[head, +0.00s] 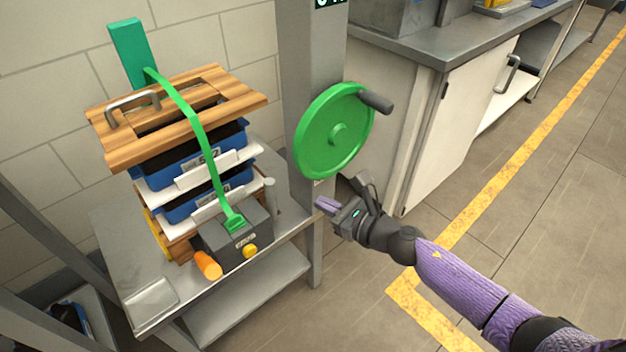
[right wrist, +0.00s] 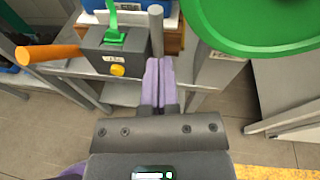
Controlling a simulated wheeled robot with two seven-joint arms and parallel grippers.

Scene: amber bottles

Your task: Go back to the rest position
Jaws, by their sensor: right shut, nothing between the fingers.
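My right gripper (head: 326,204) is shut and empty, its purple fingers together, just below the green handwheel (head: 325,135) and to the right of the metal table. In the right wrist view its closed fingers (right wrist: 159,85) point toward the table, with the green wheel (right wrist: 262,22) at the upper right. The gripper appears apart from the wheel. My right arm reaches in from the lower right. My left gripper is not in view.
A metal table (head: 150,300) carries blue bins (head: 190,150) under a wooden board (head: 235,85), bound by a green strap (head: 203,140). A grey box (head: 240,240) with an orange handle (head: 208,265) sits at its front. A white cabinet (head: 450,130) stands right; floor lies open beyond.

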